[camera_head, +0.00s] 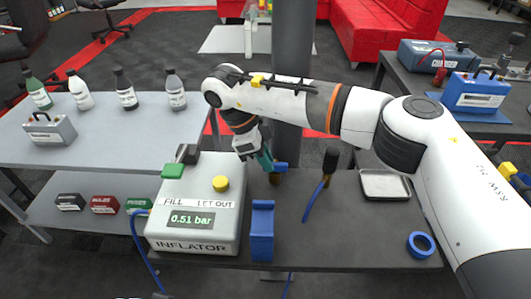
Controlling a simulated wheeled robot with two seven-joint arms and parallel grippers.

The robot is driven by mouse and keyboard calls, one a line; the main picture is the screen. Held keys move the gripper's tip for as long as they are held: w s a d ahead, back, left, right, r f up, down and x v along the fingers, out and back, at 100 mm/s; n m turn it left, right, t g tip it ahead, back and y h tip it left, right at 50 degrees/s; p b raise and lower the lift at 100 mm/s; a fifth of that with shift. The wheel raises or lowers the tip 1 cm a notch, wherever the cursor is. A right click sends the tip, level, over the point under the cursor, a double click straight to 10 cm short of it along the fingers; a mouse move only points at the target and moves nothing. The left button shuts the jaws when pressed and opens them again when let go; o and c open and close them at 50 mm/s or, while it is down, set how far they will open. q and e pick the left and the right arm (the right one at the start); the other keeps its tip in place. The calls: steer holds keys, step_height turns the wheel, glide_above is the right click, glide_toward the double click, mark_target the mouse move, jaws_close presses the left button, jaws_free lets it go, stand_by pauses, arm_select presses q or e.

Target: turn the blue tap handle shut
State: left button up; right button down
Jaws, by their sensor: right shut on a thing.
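The blue tap handle (281,167) sits over a small brass-coloured body (275,179) at the far edge of the dark bench, just right of the inflator. My right gripper (266,160) reaches down from above, its teal fingers shut on the handle. The fingers hide the handle's left part, so its exact angle is hard to tell. My left gripper is not in view.
The inflator (195,222) reads 0.51 bar. A blue block (262,235), a black-gripped tool (329,162) with blue hose, a metal tray (372,196) and a blue ring (410,243) share the bench (345,250). Its front middle is clear.

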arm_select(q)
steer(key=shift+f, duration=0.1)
arm_select(e)
steer(key=c, duration=1.4)
jaws_free()
steer(key=shift+c, duration=0.2)
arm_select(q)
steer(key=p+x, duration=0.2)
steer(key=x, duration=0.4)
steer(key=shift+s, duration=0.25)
arm_select(e)
steer(key=v, duration=1.2)
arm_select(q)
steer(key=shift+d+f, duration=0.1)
